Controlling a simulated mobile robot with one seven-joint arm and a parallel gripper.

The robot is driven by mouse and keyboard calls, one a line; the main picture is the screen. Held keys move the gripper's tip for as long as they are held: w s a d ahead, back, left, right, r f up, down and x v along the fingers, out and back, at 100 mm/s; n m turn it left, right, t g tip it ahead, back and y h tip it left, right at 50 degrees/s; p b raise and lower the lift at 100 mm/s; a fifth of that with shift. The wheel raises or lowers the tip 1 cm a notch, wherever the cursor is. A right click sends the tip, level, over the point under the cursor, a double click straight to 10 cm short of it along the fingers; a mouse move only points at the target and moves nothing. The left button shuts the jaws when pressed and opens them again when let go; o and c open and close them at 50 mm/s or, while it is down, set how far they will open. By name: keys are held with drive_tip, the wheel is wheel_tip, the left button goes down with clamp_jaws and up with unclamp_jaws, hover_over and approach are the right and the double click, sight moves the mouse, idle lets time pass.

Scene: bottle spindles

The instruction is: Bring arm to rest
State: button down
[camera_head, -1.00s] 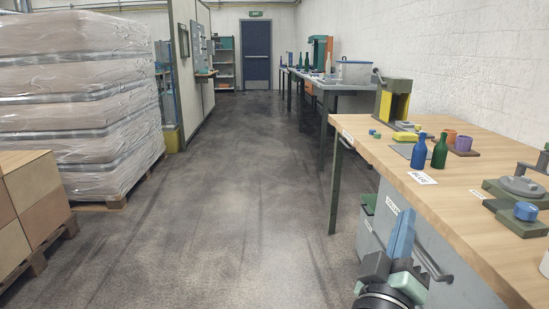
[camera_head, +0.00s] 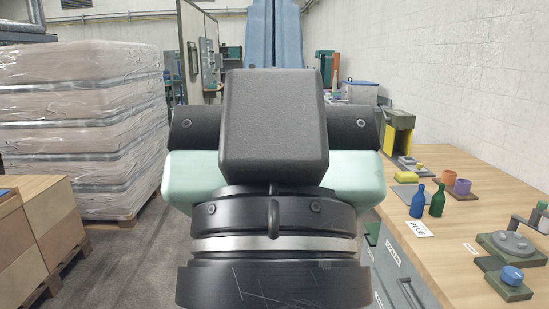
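My gripper (camera_head: 274,35) stands upright close in front of the camera, at the middle of the head view. Its two blue fingers point up and lie side by side with only a thin line between them, with nothing seen held. Their tips reach the top edge of the picture. A blue bottle (camera_head: 417,201) and a green bottle (camera_head: 437,201) stand upright on the wooden workbench (camera_head: 455,240) at right, apart from my gripper.
A wrapped pallet stack (camera_head: 80,130) and cardboard boxes (camera_head: 50,215) stand at left. A narrow floor strip shows at left.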

wheel_tip(320, 180, up, 20)
drive_tip(key=p, duration=1.7)
drive_tip(key=shift+f, duration=0.15)
